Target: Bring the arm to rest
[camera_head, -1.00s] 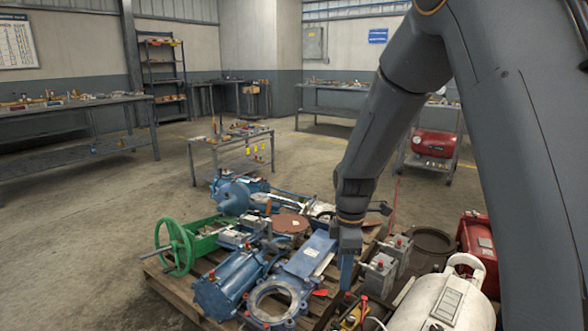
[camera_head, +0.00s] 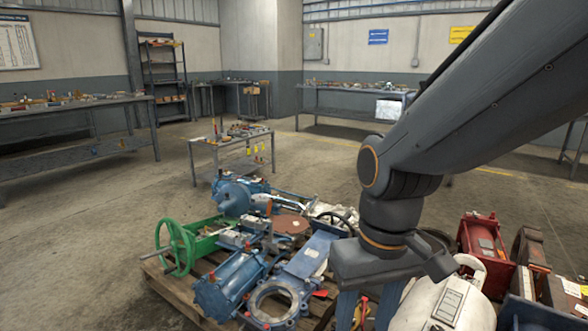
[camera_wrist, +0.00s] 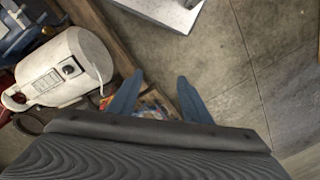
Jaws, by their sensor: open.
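My gripper (camera_head: 367,312) hangs at the lower right of the head view, fingers pointing down in front of the pallet's right part. Its two blue fingers are apart and nothing shows between them. In the wrist view my gripper (camera_wrist: 153,92) is also open and empty, above the pallet edge and floor. My arm comes in from the upper right and bends at a joint above the gripper. The fingertips are cut off by the bottom of the head view.
A wooden pallet (camera_head: 178,297) bears blue valves (camera_head: 232,285), a green handwheel (camera_head: 175,248), a white tank (camera_head: 435,308) and a red box (camera_head: 483,245). The white tank (camera_wrist: 75,68) is left of the fingers in the wrist view. Concrete floor (camera_head: 90,240) is open at left.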

